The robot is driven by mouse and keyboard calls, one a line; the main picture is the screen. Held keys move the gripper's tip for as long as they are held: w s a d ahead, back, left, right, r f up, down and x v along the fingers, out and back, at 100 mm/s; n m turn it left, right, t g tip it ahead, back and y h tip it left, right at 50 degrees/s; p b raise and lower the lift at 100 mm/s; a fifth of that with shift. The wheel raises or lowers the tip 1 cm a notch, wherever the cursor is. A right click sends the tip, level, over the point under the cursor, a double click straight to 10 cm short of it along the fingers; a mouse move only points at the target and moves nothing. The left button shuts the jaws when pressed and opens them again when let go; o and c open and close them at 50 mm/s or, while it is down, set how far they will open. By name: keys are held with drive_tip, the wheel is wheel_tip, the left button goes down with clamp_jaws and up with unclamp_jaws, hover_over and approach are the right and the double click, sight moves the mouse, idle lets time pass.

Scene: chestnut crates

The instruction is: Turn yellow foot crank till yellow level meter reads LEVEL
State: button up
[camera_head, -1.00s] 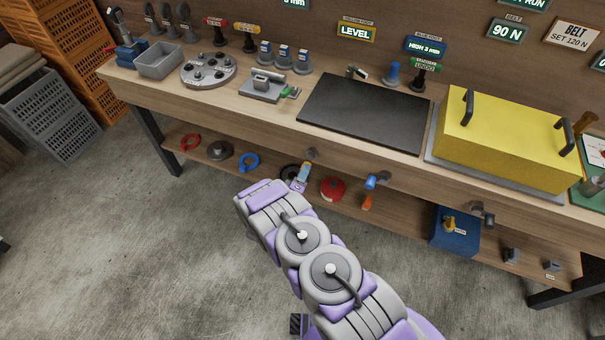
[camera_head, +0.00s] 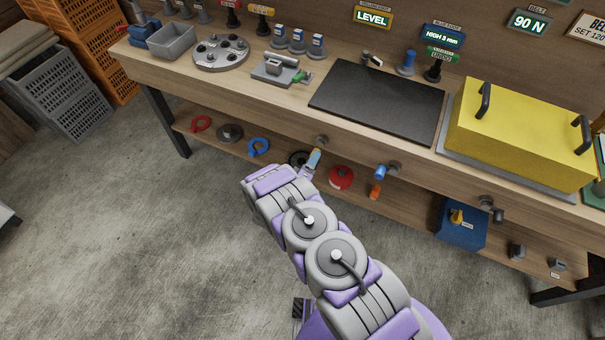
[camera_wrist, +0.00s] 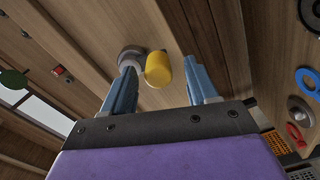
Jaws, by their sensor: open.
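The yellow level meter (camera_head: 373,17) on the back wall reads LEVEL. The yellow foot crank is on the bench front; its yellow handle (camera_wrist: 158,68) and grey hub (camera_wrist: 132,56) show in the wrist view. In the head view, the hub (camera_head: 320,140) shows just beyond my gripper (camera_head: 311,165). In the wrist view, my gripper (camera_wrist: 160,64) is open, with one blue finger on each side of the handle. A gap shows between the handle and the right finger. The left finger overlaps the hub in the picture; contact is unclear.
A blue crank (camera_head: 382,172) stands out from the bench front to the right. The blue foot meter (camera_head: 443,37) reads HIGH 3 mm. The lower shelf holds a red disc (camera_head: 341,177) and a blue box (camera_head: 461,224). Open concrete floor (camera_head: 150,250) lies at left.

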drive_tip(key=p+v, duration=0.3)
drive_tip(key=v, duration=1.4)
drive_tip(key=shift+f, duration=0.15)
drive_tip(key=shift+a, duration=0.1)
